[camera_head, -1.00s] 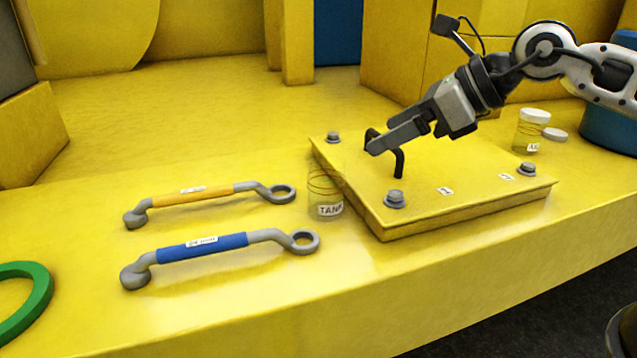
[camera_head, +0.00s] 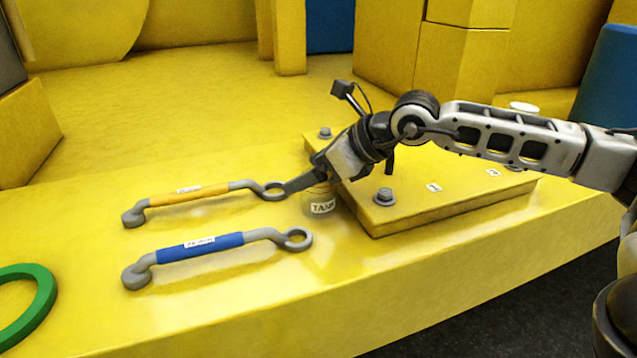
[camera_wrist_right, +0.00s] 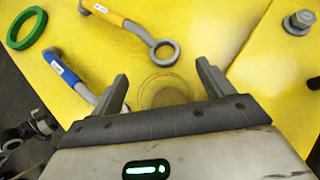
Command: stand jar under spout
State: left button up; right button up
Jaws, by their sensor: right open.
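A clear jar (camera_head: 321,204) with a label reading something like "TANK" stands upright on the yellow deck, just left of the raised yellow plate. My right gripper (camera_head: 300,184) is open over the jar's top, and its near parts hide the jar's upper end. In the right wrist view the jar's round outline (camera_wrist_right: 163,90) lies between the two spread fingers of the right gripper (camera_wrist_right: 162,76); I cannot tell whether they touch it. The white lid (camera_head: 523,108) of another jar shows above my right arm, which hides the rest. No spout can be made out. My left gripper is not visible.
A yellow-grip wrench (camera_head: 190,195) and a blue-grip wrench (camera_head: 200,246) lie left of the jar. The plate (camera_head: 440,205) carries bolts and a black handle, partly hidden. A green ring (camera_head: 40,305) lies far left. The deck's front edge drops to dark floor.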

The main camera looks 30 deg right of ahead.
jog(key=shift+c, duration=0.3)
jog(key=c, duration=1.2)
